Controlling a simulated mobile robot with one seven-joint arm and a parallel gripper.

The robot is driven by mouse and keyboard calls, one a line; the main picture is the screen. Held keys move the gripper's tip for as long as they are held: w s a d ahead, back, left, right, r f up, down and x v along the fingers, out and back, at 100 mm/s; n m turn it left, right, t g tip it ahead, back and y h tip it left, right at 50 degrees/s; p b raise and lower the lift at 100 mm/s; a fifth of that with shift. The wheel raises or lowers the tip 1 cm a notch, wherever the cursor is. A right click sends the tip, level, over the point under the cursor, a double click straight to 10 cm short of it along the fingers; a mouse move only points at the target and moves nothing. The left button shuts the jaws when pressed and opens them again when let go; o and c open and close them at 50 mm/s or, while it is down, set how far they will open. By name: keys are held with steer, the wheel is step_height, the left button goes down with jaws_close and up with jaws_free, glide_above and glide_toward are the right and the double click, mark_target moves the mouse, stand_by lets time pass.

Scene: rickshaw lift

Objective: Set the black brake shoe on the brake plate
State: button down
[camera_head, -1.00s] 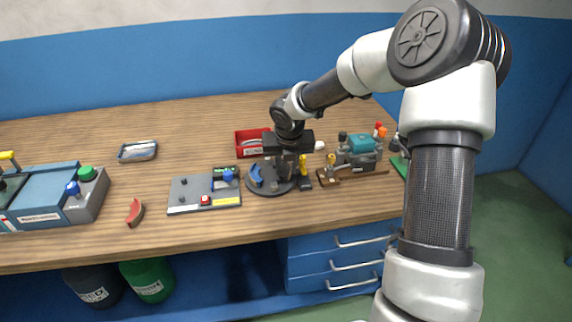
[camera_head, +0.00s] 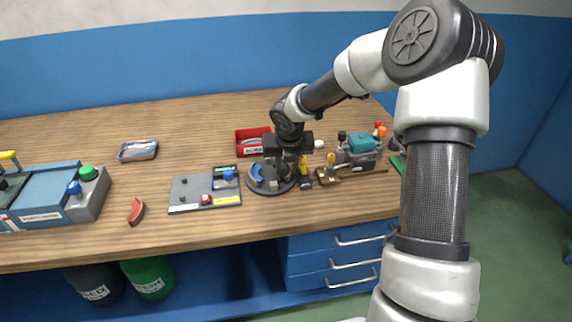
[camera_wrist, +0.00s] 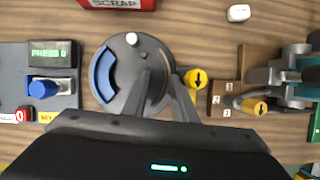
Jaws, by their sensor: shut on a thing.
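The brake plate (camera_wrist: 118,82) is a dark round disc on the bench, and it also shows in the head view (camera_head: 262,190). A blue curved shoe (camera_wrist: 104,75) lies along its left side, with a pale round peg (camera_wrist: 131,39) at its far edge. My gripper (camera_wrist: 160,80) is over the right part of the plate, pointing down, and in the head view (camera_head: 287,172) it covers much of the disc. It is shut on the black brake shoe, which is dark against the plate and mostly hidden by the fingers. I cannot tell whether the shoe touches the plate.
A yellow-handled tool (camera_head: 303,166) stands close right of the plate. A press panel (camera_head: 190,191) is to the left and a red scrap bin (camera_head: 248,138) behind. A wooden block (camera_wrist: 224,98) and a teal machine (camera_head: 360,146) are to the right. A red shoe (camera_head: 136,211) lies far left.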

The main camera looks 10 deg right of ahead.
steer(key=c, duration=1.4)
jaws_free()
steer(key=shift+o, duration=0.2)
steer(key=shift+d, duration=0.1)
